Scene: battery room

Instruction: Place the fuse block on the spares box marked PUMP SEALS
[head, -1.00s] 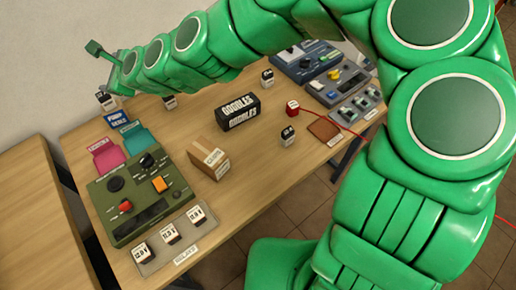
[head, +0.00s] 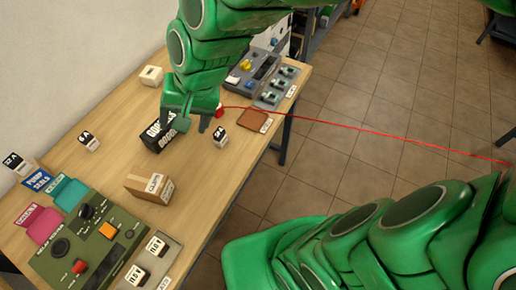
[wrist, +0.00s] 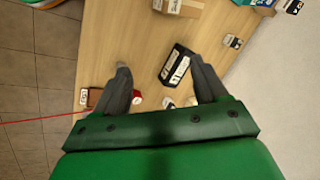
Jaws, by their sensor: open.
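The blue spares box (head: 38,180) marked PUMP SEALS is at the left of the table in the head view. Small black-and-white blocks look like fuse blocks. One (head: 88,141) stands behind the middle, one (head: 15,163) by the blue box, and one (head: 219,137) right of my gripper. I cannot tell which is the task's block. My gripper (head: 186,126) is open and empty above the black GOGGLES box (head: 158,138). In the wrist view my gripper (wrist: 159,67) has the GOGGLES box (wrist: 176,66) below and between its fingers, nearer the right one.
A cardboard box (head: 149,188), a green panel (head: 75,245) and pink (head: 38,224) and teal (head: 68,193) boxes are at the left. A red reel (head: 219,110) with a trailing cord and a brown pad (head: 254,120) lie right. Grey equipment (head: 262,72) fills the far end.

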